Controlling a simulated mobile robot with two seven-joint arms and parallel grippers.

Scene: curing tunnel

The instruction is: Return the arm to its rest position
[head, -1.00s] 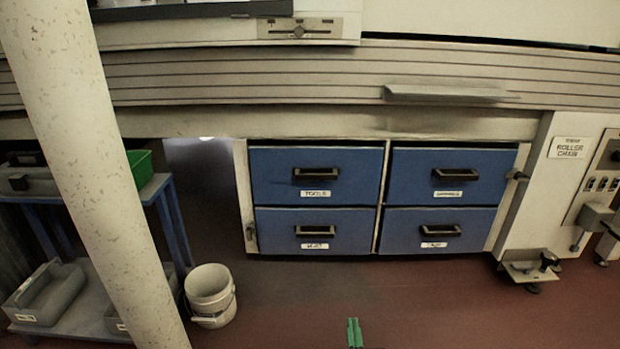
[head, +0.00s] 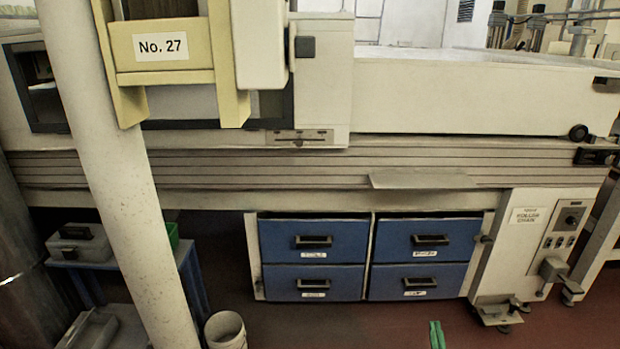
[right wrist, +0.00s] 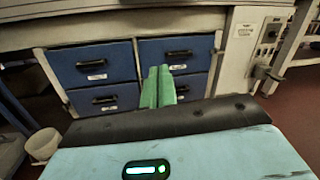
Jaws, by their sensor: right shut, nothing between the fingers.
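My right gripper (head: 437,335) shows at the bottom edge of the head view as two green fingertips close together. It is shut and empty, over the red-brown floor in front of the blue drawers. In the right wrist view its green fingers (right wrist: 158,88) point toward the drawers, with nothing between them. The rest of my right arm is out of the head view. My left gripper is in neither view.
Blue drawers (head: 313,241) sit shut under the long cream machine (head: 450,95). A control box (head: 535,235) stands at right. A pale slanted post (head: 110,160), a blue-framed cart (head: 190,285) and a white bucket (head: 226,330) are at left. The floor before the drawers is clear.

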